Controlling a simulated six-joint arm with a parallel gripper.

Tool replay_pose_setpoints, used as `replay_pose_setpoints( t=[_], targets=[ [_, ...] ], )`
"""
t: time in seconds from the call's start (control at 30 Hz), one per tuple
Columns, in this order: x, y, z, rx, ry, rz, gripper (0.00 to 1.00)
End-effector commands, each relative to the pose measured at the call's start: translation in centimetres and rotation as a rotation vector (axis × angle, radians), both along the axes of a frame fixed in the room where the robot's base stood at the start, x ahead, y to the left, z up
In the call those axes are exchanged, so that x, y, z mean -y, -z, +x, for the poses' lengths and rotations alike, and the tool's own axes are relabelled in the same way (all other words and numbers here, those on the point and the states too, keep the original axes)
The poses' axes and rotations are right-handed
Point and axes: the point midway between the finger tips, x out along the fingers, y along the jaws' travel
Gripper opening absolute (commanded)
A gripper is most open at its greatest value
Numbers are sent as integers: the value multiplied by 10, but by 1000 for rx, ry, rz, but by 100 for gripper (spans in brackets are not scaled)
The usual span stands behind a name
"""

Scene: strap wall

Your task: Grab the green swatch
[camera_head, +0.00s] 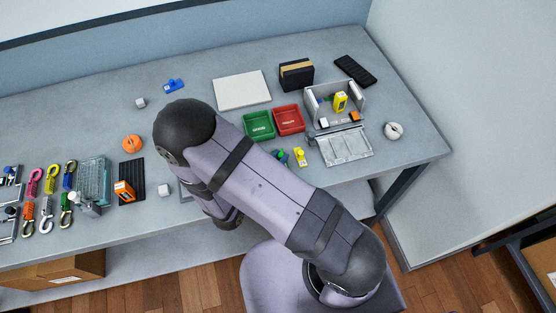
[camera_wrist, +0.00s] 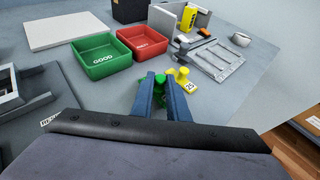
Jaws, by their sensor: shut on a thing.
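The green swatch (camera_wrist: 159,84) is a small green piece between the two blue-grey fingers of my gripper (camera_wrist: 161,77) in the wrist view. The fingers are shut on it and hide much of it. Some green also shows just left of the fingers. In the head view a bit of green (camera_head: 283,158) shows at the edge of my arm, which hides most of my gripper. A yellow piece with a white numbered label (camera_wrist: 185,82) stands close to the right of the fingers, apart from the green one.
A green bin marked GOOD (camera_wrist: 97,57) and a red bin (camera_wrist: 140,44) stand just behind. A clear tray (camera_head: 345,146) and an open grey box (camera_head: 320,96) are to the right. A white board (camera_head: 241,90) lies at the back. Hooks (camera_head: 48,213) and other parts lie at far left.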

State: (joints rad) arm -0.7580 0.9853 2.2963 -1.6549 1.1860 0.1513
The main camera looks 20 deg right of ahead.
Motion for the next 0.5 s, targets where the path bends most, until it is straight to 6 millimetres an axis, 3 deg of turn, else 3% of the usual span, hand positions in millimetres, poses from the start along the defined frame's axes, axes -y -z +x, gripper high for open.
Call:
replay_pose_setpoints(
  t=[0.5],
  targets=[
    [0, -64, 0, 3, 0, 3, 0]
  ],
)
